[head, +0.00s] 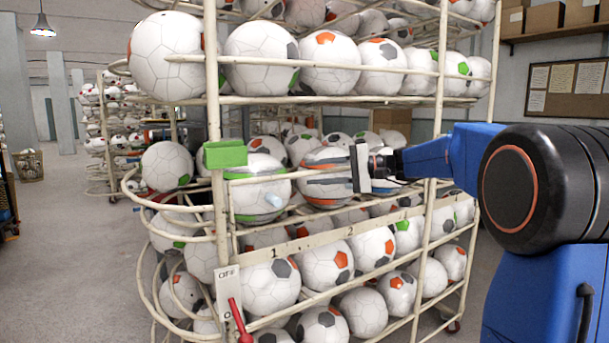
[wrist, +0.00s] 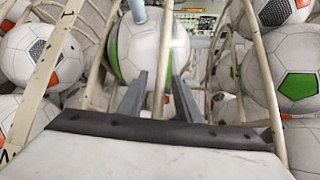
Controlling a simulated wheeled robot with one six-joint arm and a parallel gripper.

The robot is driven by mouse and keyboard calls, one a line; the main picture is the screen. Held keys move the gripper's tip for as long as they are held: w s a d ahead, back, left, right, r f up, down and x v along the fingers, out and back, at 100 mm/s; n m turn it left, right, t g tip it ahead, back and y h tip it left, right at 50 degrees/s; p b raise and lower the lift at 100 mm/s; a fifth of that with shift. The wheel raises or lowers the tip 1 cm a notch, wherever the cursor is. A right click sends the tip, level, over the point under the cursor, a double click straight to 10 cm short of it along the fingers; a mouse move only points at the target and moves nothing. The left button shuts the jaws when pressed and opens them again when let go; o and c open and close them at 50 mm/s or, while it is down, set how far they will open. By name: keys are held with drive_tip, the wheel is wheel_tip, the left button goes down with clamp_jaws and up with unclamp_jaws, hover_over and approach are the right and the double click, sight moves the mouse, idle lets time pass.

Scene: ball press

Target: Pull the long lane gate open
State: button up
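My gripper (head: 306,175) reaches in from the right across the middle shelf of the rack, its grey fingers pointing left. I cannot tell which rods form the long lane gate.
A green block (head: 225,153) sits on the rack's front post. A red lever (head: 240,322) with a white label plate (head: 228,290) is below. A numbered rail (head: 310,241) runs under the middle shelf. Balls fill the shelves closely. The floor (head: 75,230) at left is open.

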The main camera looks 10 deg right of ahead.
sight(304, 173)
drive_tip(key=shift+x, duration=1.9)
clamp_jaws()
